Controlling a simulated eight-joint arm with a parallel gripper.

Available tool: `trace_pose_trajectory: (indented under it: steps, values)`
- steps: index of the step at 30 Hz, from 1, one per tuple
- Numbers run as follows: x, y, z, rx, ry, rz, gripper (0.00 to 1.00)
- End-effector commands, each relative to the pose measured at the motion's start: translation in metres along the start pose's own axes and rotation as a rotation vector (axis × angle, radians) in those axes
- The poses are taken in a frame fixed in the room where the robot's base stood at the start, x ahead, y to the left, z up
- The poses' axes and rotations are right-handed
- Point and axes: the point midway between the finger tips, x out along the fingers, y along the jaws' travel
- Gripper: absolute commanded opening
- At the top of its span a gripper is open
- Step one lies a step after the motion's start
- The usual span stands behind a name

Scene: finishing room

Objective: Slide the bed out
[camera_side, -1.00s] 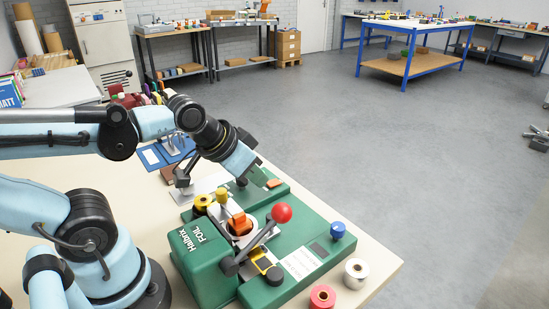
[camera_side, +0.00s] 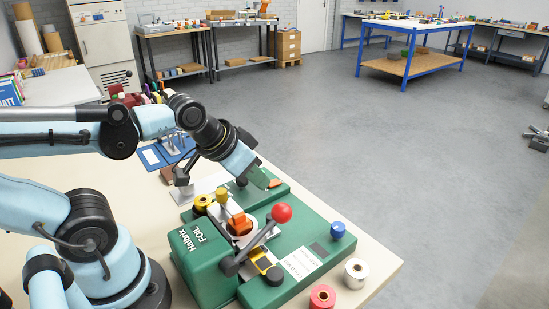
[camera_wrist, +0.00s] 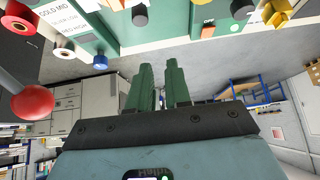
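The green foil machine (camera_side: 205,262), lettered "Halbrix FOIL", sits on the bench with its red ball lever (camera_side: 282,212) raised. An orange block (camera_side: 239,224) is in its middle. A pale plate (camera_side: 222,208) lies beside the block, partly hidden; I cannot tell whether it is the bed. My gripper (camera_side: 267,181) is above the machine's far end, near a small orange-brown piece (camera_side: 275,183). In the wrist view, my gripper (camera_wrist: 159,66) has two green fingers with a narrow gap and nothing between them. The machine's body (camera_wrist: 165,25) spans the top there, apart from the fingertips.
A blue knob (camera_side: 337,230) is on the machine's right edge. Red (camera_side: 322,297) and white (camera_side: 356,272) foil rolls stand at the bench's front edge. A blue board (camera_side: 167,152) lies behind. Open floor is to the right.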

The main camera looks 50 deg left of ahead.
Motion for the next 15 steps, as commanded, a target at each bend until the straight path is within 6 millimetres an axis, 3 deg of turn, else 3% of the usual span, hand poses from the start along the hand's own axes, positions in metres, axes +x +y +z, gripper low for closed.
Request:
trace_pose_trajectory:
  steps: [1, 3, 15]
  values:
    - [0.0, -0.002, 0.0, 0.019, -0.014, 0.002, 0.26]
    - [-0.002, -0.005, 0.001, 0.072, -0.048, 0.016, 0.35]
    - [-0.018, -0.016, 0.002, 0.556, -0.212, 0.293, 0.35]
